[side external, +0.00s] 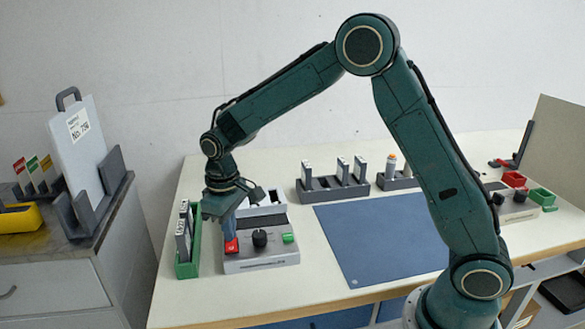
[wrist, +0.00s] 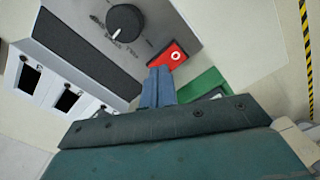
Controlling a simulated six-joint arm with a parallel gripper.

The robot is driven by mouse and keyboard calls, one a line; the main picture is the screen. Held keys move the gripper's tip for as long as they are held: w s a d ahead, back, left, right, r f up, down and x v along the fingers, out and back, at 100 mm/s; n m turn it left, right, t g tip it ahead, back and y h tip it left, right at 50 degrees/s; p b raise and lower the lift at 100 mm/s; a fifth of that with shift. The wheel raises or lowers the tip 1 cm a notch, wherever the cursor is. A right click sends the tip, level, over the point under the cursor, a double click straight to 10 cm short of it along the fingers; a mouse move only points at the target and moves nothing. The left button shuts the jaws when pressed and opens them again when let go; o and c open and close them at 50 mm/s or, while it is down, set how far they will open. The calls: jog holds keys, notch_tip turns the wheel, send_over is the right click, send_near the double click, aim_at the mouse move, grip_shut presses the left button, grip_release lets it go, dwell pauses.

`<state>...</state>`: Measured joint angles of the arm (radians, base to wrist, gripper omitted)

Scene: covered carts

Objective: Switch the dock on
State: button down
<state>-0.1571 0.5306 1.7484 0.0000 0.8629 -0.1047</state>
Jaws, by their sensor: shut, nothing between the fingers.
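The dock (side external: 262,262) is a light grey box on the table, with a black knob (side external: 260,239), a green button (side external: 288,239) and a red switch (side external: 231,246). In the wrist view the red switch (wrist: 174,55) carries a white ring mark, and the black knob (wrist: 124,22) is up and left of it. My gripper (side external: 230,236) points down at the red switch with its blue-grey fingers shut and empty. In the wrist view the fingertips (wrist: 158,72) are right beside the switch's lower left edge. I cannot tell whether they touch it.
A green holder (side external: 188,263) with pale modules stands close left of the dock. A rack (side external: 333,190) of modules stands behind a blue mat (side external: 380,240). Another grey control box (side external: 518,210) is at the right. A side cabinet (side external: 60,285) is at left.

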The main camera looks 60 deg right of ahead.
jog(key=shift+f, duration=0.15)
jog(key=shift+r, duration=3.5)
jog(key=shift+s+r, duration=0.1)
jog(key=s+d+r+m+t, duration=0.1)
jog(key=s+d+r+t, duration=0.3)
jog(key=s+r, duration=0.75)
jog(key=s+d+f+m+t, duration=0.1)
jog(key=s+d+f+m, duration=0.1)
jog(key=s, duration=1.4)
jog(key=shift+s+d+t, duration=0.3)
jog(key=shift+s+d, duration=0.05)
jog(key=shift+d, duration=0.3)
